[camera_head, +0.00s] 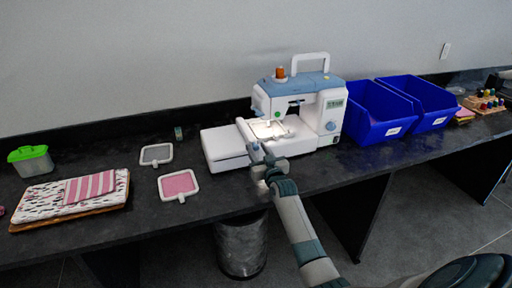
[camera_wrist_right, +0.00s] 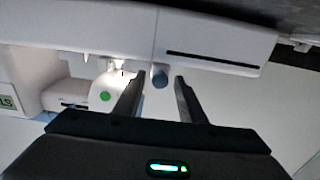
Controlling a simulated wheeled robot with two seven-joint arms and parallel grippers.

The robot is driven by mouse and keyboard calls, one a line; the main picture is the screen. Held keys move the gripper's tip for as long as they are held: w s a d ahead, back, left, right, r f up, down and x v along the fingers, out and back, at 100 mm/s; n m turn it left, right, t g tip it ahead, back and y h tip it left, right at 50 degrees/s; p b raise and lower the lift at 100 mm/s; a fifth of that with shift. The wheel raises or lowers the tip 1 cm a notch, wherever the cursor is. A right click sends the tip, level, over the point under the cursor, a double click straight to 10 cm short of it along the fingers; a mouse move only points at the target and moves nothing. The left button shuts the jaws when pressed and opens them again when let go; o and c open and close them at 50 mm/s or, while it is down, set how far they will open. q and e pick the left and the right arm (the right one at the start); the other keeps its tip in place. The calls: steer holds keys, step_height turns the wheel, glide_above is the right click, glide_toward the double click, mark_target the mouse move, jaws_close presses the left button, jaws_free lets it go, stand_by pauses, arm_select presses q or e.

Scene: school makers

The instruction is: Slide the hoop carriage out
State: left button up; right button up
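The white and pale-blue sewing machine (camera_head: 330,115) stands on the dark counter, with its lamp lit near the needle. A white flat bed unit (camera_head: 222,147), which looks like the hoop carriage, extends from its left side. In the right wrist view this white unit (camera_wrist_right: 215,45) has a long dark slot, and a small grey knob (camera_wrist_right: 160,72) stands out near its end. My right gripper (camera_head: 257,152) is at the machine's front. Its fingers (camera_wrist_right: 159,90) are apart, one on each side of the knob, with gaps visible. My left gripper is not in view.
Two blue bins (camera_head: 375,118) stand right of the machine. A pink hoop (camera_head: 178,186) and a grey hoop (camera_head: 156,154) lie on the counter to the left, beside folded fabric (camera_head: 60,200) and a green-lidded box (camera_head: 31,160). A dark waste bin (camera_head: 241,247) stands below.

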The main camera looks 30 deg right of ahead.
steer(key=shift+w+d, duration=0.2)
steer(key=shift+w, duration=0.5)
